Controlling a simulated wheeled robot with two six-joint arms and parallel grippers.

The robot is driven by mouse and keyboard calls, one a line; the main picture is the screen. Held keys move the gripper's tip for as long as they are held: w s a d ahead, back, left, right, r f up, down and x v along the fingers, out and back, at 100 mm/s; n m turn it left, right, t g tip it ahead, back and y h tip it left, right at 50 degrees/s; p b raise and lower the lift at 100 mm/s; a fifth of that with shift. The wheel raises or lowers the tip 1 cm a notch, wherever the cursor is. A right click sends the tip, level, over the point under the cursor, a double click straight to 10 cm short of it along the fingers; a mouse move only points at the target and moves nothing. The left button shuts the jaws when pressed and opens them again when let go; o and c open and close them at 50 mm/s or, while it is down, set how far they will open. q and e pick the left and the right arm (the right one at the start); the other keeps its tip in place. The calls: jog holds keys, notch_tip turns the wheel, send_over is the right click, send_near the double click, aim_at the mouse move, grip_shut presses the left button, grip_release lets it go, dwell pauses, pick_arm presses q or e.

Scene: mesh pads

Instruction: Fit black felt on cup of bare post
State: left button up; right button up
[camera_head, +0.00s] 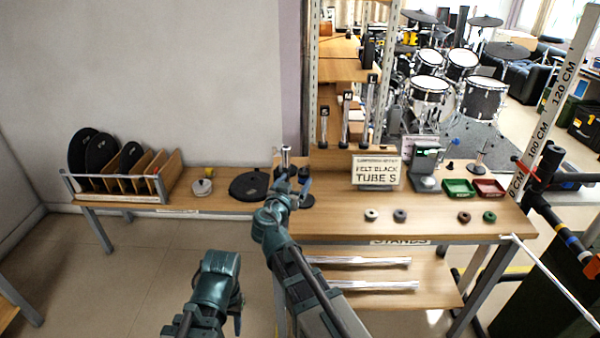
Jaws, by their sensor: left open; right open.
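Upright posts with black labels, such as one post (347,122), stand at the back; I cannot tell which cup is bare. My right gripper (291,183) is open at the table's left end, near a short chrome post (285,156) and away from the rings. My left gripper (206,322) is open low in front of the table, apart from everything.
A rack of dark pads (120,190) and a round black pad (249,186) are on the left bench.

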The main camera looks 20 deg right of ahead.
jog(key=f+v, duration=0.1)
jog(key=v, duration=0.5)
jog(key=shift+r+p, duration=0.35)
jog(key=shift+r, duration=0.1)
jog(key=shift+f, duration=0.1)
jog(key=s+f+n+g+y, duration=0.25)
jog(key=s+f+g, duration=0.55)
jog(key=s+f, duration=0.4)
jog(key=s+a+f+n+g+y, duration=0.55)
jog(key=s+a+n, duration=0.3)
jog(key=s, duration=0.35)
notch_tip(320, 180, up, 12)
jog(key=m+p, duration=0.1)
jog(key=p, duration=1.1)
jog(key=shift+w+a+h+p, duration=0.2)
jog(key=shift+w+h+p, duration=0.2)
jog(key=shift+f+g, duration=0.1)
jog(key=shift+g, duration=0.15)
